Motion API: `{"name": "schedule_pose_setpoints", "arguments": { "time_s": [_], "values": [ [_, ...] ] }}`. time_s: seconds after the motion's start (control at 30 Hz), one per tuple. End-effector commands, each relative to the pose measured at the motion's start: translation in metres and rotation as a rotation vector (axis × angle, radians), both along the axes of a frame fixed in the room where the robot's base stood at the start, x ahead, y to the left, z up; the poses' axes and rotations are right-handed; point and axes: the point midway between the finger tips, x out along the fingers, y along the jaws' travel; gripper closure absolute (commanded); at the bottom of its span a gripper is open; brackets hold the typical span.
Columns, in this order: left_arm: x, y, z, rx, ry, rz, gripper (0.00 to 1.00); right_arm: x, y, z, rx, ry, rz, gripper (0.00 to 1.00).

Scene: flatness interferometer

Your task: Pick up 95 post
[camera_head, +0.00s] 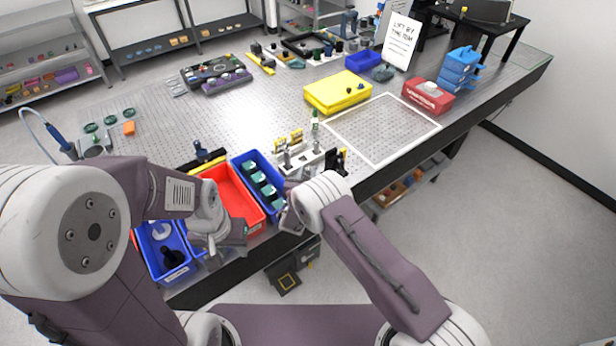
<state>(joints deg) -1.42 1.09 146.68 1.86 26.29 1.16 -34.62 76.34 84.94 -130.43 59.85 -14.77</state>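A pale holder (305,160) stands near the table's front edge with several upright posts in it. Some carry yellow parts, and a slim one with a green top (315,128) rises at its right. Any size marks are too small to read, so I cannot tell which is the 95 post. My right gripper (291,218) is in front of the holder, beside the blue bin, partly hidden by its wrist. My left gripper (228,236) is over the front of the red bin. Its fingertips are not clear. I see no post in either gripper.
A red bin (226,178) and a blue bin (244,160) with several dark green-topped parts stand left of the holder. Another blue bin (153,262) is at the front left. A yellow box (338,90) and a white-framed area (382,128) lie behind right. The middle tabletop is mostly clear.

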Motion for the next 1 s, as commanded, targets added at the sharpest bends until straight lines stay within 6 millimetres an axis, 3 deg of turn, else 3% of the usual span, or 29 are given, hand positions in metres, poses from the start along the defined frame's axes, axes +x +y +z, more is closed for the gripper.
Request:
{"name": "schedule_pose_setpoints", "arguments": {
  "time_s": [0.1,1.0],
  "values": [
    [0.0000,0.0000,0.0000,0.000,0.000,0.000,0.64,-0.0001,0.0000,0.0001,0.000,0.000,0.000,1.00],
    [0.0000,0.0000,0.0000,0.000,0.000,0.000,0.64,-0.0006,-0.0001,-0.0006,0.000,0.002,0.000,1.00]
  ]
}}
